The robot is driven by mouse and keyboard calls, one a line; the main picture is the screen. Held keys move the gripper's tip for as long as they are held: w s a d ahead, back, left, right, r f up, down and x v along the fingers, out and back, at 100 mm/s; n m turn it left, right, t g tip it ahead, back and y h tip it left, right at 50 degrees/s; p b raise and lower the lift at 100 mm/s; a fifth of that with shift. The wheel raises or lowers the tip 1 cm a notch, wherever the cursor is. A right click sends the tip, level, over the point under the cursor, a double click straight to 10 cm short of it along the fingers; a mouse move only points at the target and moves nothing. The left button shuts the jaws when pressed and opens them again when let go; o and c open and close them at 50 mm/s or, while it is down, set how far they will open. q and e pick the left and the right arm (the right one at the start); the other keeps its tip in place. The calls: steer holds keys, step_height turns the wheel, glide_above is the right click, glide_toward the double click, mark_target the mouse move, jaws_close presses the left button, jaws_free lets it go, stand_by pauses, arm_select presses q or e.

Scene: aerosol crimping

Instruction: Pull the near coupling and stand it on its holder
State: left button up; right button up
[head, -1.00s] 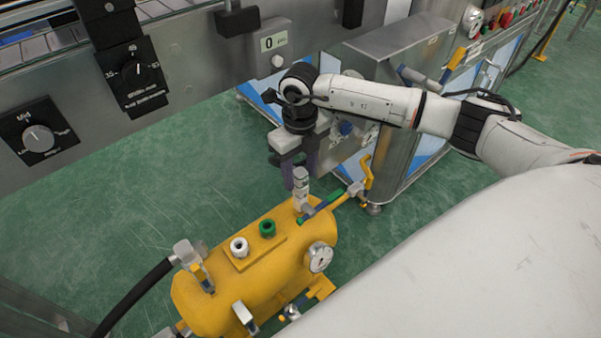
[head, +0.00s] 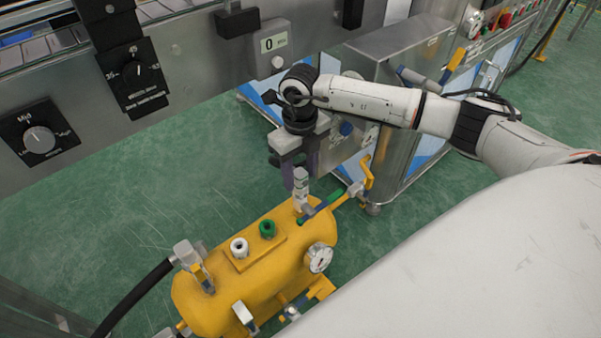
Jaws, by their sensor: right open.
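A yellow tank (head: 262,290) stands on the green floor in the lower middle. A light grey upright coupling (head: 302,186) sits at its far right end, by a green-marked piece. Another grey coupling (head: 186,252) with a black hose is at its left end. On a raised yellow plate on top are a white ring-shaped holder (head: 239,246) and a green one (head: 267,228). My right gripper (head: 300,172) is open, pointing down, with its purplish fingers at the top of the upright coupling. I cannot tell whether they touch it. My left gripper is not in view.
A black hose (head: 135,295) runs down at left. A steel machine panel with knobs (head: 38,138) spans the back.

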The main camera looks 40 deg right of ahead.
mark_target(300, 173)
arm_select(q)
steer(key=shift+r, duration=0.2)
